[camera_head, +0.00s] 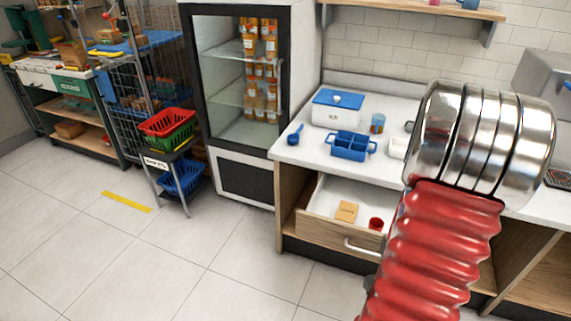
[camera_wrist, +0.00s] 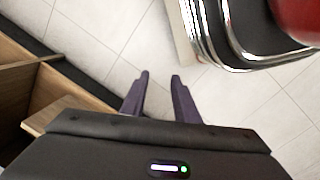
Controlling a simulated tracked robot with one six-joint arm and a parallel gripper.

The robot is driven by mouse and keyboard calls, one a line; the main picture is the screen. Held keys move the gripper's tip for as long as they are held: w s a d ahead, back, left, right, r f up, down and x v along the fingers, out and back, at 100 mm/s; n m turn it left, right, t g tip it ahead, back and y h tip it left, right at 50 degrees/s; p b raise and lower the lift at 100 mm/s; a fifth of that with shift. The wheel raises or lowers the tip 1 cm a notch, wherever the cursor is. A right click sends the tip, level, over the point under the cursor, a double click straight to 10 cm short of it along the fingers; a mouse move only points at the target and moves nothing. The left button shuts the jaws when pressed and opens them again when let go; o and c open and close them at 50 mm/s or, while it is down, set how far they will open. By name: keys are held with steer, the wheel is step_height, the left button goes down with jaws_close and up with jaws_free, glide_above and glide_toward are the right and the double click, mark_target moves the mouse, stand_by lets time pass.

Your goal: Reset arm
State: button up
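In the wrist view my gripper (camera_wrist: 159,78) shows two dark fingers held apart, with only bare floor tiles between them. It is open and empty. In the head view my red and silver arm fills the right side, and the gripper itself cannot be seen there.
An open drawer (camera_head: 330,222) with a tan block (camera_head: 346,211) and a red cup (camera_head: 375,223) juts from the white counter (camera_head: 300,153). A blue divided caddy (camera_head: 350,147) stands on top. Wooden cabinetry (camera_wrist: 62,103) is left of my fingers.

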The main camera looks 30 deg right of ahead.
steer(key=w+a+r+n+t, duration=0.1)
steer(key=w+a+r, duration=0.3)
steer(key=a+r, duration=0.6)
steer(key=w+a+r+n+t, duration=0.2)
steer(key=w+a+r, duration=0.3)
steer(key=a+r, duration=0.5)
steer(key=w+a+r+n+t, duration=0.2)
steer(key=w+a+r+t, duration=0.1)
steer(key=a+r, duration=0.6)
step_height(320, 180, up, 3)
steer(key=shift+w+a+f+t+y, duration=0.15)
steer(key=shift+w+a+t+y, duration=0.2)
steer(key=shift+w, duration=0.4)
